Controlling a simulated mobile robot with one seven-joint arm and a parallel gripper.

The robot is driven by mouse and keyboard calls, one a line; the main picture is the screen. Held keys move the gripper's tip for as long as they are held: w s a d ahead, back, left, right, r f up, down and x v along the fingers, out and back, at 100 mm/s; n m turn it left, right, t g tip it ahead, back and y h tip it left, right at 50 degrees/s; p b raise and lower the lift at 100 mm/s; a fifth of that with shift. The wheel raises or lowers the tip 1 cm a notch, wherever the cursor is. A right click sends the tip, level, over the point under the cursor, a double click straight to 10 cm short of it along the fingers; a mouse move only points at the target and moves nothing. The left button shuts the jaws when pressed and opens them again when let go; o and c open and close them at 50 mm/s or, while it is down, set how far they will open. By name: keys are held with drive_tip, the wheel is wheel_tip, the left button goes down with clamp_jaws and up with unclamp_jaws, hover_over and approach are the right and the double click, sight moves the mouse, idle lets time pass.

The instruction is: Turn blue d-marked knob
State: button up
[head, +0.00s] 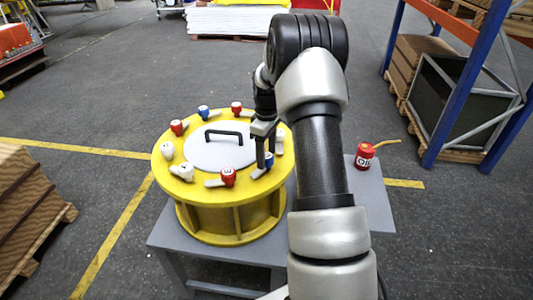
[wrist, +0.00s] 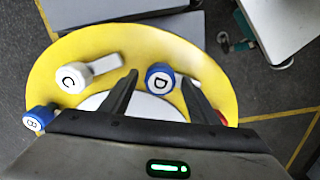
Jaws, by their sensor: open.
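The blue knob marked D (wrist: 160,78) sits on the yellow rim of a round drum, and in the wrist view it appears between my two fingers. My gripper (wrist: 160,90) is open, with one finger on each side of the knob in the picture; I cannot tell if either touches it. In the head view, my gripper (head: 265,155) points down over the right part of the drum (head: 228,208), and the blue knob (head: 268,160) shows partly behind the fingers.
A white knob marked C (wrist: 72,77) and a blue knob marked B (wrist: 38,120) are on the same rim. A red knob (head: 228,176) is close to my gripper. A black handle (head: 223,135) stands on the grey lid. A red can (head: 364,155) stands on the table (head: 375,200).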

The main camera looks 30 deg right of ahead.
drive_tip(key=c, duration=1)
drive_tip(key=shift+c, duration=0.2)
drive_tip(key=shift+m, duration=0.4)
drive_tip(key=m+b, duration=0.1)
drive_tip(key=m, duration=0.2)
drive_tip(key=shift+w+m, duration=0.1)
drive_tip(key=shift+m, duration=0.3)
drive_tip(key=m, duration=0.4)
drive_tip(key=shift+m, duration=0.3)
drive_tip(key=m, duration=0.4)
drive_tip(key=shift+b, duration=0.3)
drive_tip(key=m, duration=0.4)
drive_tip(key=shift+d+m, duration=0.1)
drive_tip(key=shift+m, duration=0.2)
